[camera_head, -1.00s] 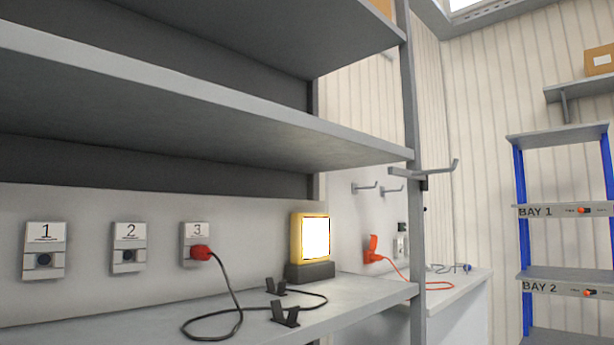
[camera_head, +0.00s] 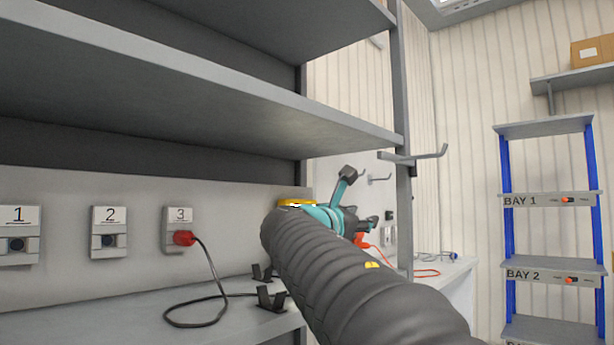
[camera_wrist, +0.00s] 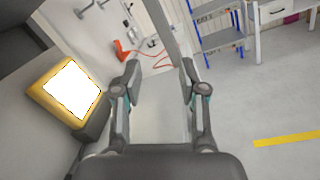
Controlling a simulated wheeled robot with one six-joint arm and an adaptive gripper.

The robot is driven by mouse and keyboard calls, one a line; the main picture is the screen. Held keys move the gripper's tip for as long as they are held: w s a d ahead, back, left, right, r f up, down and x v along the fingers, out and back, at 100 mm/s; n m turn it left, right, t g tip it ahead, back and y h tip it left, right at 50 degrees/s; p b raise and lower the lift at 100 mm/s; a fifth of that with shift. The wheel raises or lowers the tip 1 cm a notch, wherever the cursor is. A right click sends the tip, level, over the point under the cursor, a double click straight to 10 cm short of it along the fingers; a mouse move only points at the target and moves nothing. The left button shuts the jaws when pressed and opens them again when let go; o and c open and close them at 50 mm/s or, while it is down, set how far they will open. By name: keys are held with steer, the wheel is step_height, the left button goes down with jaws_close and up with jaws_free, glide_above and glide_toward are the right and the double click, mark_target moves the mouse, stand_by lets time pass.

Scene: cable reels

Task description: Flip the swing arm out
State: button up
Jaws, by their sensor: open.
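The swing arm (camera_head: 418,156) is a grey bar with an upturned tip. It is mounted on the grey shelf post (camera_head: 403,110) and points right in the head view. My gripper (camera_head: 361,197) is open and empty, to the left of the post and a little below the swing arm's height. In the wrist view my gripper (camera_wrist: 160,76) has its two fingers spread, with the post (camera_wrist: 160,28) beyond them. I cannot make out the swing arm in the wrist view.
A lit yellow lamp (camera_wrist: 68,92) stands left of my gripper. A red plug (camera_head: 184,238) sits in socket 3, its black cable lying on the lower shelf (camera_head: 222,322). A long shelf board (camera_head: 200,95) runs above. A blue-framed rack (camera_head: 545,200) stands right.

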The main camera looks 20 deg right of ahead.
mark_target(385, 155)
step_height(385, 155, up, 10)
steer(key=w+d+f+n+h, duration=0.1)
steer(key=w+n+h, duration=0.1)
steer(key=n+h, duration=0.2)
steer(key=p+x, duration=0.4)
steer(key=x, duration=1)
steer(key=shift+s+r, duration=0.1)
steer(key=shift+r, duration=0.1)
jaws_close()
